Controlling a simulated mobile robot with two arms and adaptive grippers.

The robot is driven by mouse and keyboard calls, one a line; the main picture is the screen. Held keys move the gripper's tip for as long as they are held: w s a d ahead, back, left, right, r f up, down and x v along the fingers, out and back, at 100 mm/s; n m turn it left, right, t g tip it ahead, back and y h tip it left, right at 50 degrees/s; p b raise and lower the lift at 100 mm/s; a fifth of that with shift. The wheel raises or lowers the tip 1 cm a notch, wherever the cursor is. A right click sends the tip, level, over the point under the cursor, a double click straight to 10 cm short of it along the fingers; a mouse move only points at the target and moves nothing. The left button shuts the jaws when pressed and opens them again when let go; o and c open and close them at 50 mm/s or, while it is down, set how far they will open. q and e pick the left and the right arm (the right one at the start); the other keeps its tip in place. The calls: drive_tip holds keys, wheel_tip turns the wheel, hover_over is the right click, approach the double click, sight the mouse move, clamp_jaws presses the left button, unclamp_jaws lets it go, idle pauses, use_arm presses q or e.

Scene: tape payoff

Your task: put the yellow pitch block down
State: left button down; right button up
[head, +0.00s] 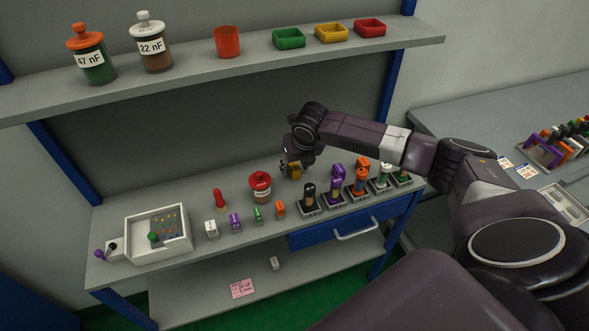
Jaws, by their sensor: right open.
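The yellow pitch block (296,172) is at the back of the grey workbench (180,200), right of the red-lidded jar (261,187). It appears to stand on the bench top, at the jaws of my right gripper (292,171). That gripper is open and points down at the block from above. The dark fingers partly cover the block, and I cannot tell whether they touch it. My left gripper is not in view.
White (212,229), purple (235,222), green (258,215) and orange (280,210) blocks stand in a row in front. Several holders with coloured tops stand right of them. A white tray box (158,250) is at left. A shelf (200,72) runs overhead.

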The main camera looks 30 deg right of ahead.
drive_tip(key=shift+w+d+f, duration=0.1)
drive_tip(key=shift+f, duration=0.25)
drive_tip(key=shift+c, duration=0.6)
drive_tip(key=shift+r, duration=0.1)
clamp_jaws()
